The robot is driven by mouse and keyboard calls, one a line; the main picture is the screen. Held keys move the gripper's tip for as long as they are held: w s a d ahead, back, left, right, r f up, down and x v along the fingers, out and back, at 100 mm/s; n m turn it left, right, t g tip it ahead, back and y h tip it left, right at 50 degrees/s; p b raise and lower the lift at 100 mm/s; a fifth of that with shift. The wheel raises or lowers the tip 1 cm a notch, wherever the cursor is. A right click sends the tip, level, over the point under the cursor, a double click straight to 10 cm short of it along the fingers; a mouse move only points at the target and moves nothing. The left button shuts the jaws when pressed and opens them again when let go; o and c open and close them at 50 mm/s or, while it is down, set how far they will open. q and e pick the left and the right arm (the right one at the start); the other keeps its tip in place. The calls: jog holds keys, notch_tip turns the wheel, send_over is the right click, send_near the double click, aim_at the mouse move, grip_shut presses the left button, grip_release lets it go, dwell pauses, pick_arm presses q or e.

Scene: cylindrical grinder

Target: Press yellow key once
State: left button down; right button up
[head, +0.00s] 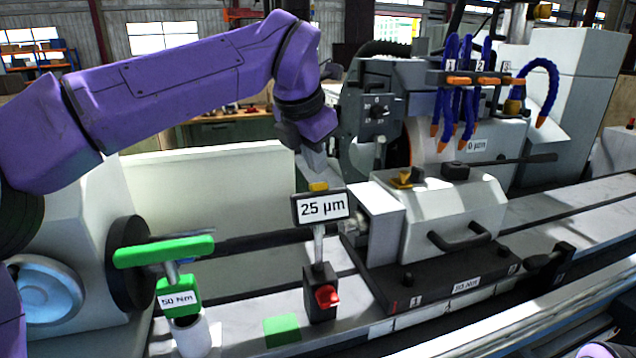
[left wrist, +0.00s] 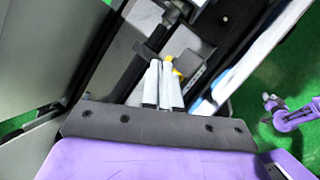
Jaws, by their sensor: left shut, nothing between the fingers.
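The yellow key (head: 318,187) sits on top of the dark gauge display (head: 321,207), which reads "25 µm" and stands on a post. My left gripper (head: 317,172) is shut and empty, pointing down just above the key. Whether its tips touch the key I cannot tell. In the left wrist view the closed pale fingers (left wrist: 163,84) lie side by side, with yellow (left wrist: 169,66) showing just past their tips and partly hidden by them. My right gripper (left wrist: 271,102) shows small and far off in the left wrist view, its jaws too small to read.
A black base with a red knob (head: 327,296) carries the gauge post. A green-handled torque tool (head: 165,250) marked "50 Nm" stands at left. The white tailstock (head: 440,215) is close on the right, and coolant hoses (head: 468,100) hang behind it. A green block (head: 282,330) lies in front.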

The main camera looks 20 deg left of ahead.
pick_arm(q)
jog(key=shift+s+d+f+b, duration=0.1)
jog(key=shift+s+f+b, duration=0.1)
jog(key=shift+f+b, duration=0.15)
jog(key=shift+s+d+f+b, duration=0.1)
jog(key=shift+s+f+b, duration=0.05)
jog(key=shift+f+b, duration=0.25)
dwell(0.7)
dwell(0.3)
jog(key=shift+w+a+r+p, duration=0.15)
jog(key=shift+r+p, duration=0.25)
jog(key=shift+p, duration=0.2)
jog(key=shift+w+a+r+p, duration=0.1)
jog(key=shift+w+r+p, duration=0.05)
jog(key=shift+r+p, duration=0.35)
jog(key=shift+f, duration=0.1)
jog(key=r+p, duration=0.1)
jog(key=p, duration=0.1)
jog(key=w+r+p, duration=0.1)
jog(key=r+p, duration=0.1)
jog(key=a+r+p, duration=0.1)
jog(key=p, duration=0.1)
jog(key=shift+w+r, duration=0.3)
